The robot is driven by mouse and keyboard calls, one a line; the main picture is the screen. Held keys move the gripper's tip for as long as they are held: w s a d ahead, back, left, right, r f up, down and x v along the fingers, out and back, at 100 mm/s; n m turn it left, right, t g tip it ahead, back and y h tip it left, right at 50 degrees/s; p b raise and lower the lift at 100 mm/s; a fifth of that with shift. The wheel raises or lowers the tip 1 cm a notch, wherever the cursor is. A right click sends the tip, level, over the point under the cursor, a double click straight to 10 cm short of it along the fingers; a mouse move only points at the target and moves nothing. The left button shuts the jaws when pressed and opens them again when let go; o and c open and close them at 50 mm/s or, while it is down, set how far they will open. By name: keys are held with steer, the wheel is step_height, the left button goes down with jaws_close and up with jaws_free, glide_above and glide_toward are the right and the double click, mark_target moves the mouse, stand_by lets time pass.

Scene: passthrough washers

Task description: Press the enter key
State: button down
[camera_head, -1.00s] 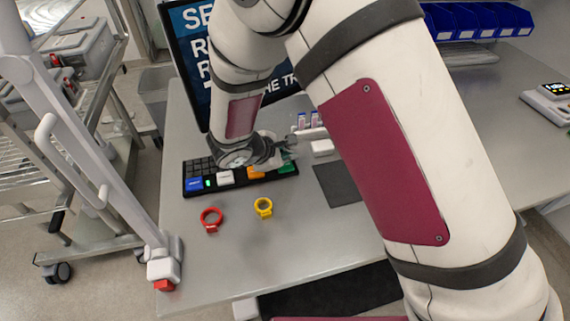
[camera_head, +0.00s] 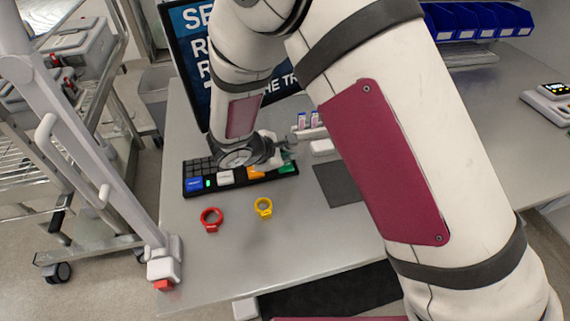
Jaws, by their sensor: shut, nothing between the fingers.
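A black keypad (camera_head: 206,171) lies on the grey table in front of the monitor. The key labels are too small to read, so I cannot tell which is enter. My gripper (camera_head: 288,158) is shut and empty, at the right end of the keypad by the green key. I cannot tell whether it touches that key. My arm hides part of the keypad's back.
A red ring (camera_head: 211,219) and a yellow ring (camera_head: 263,208) lie in front of the keypad. A monitor (camera_head: 190,55) stands behind it. A dark mat (camera_head: 338,185) and small vials (camera_head: 308,120) are to the right. The front of the table (camera_head: 240,260) is clear.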

mark_target(287, 166)
steer(key=shift+f, duration=0.15)
steer(key=shift+f+b, duration=0.25)
steer(key=shift+b, duration=0.05)
steer(key=shift+f+b, duration=0.3)
steer(key=shift+f, duration=0.2)
stand_by(0.8)
steer(key=shift+r, duration=0.15)
steer(key=shift+r+p, duration=0.35)
steer(key=shift+r, duration=0.4)
steer(key=shift+r, duration=0.1)
steer(key=shift+r+p, duration=0.95)
steer(key=shift+r, duration=1.5)
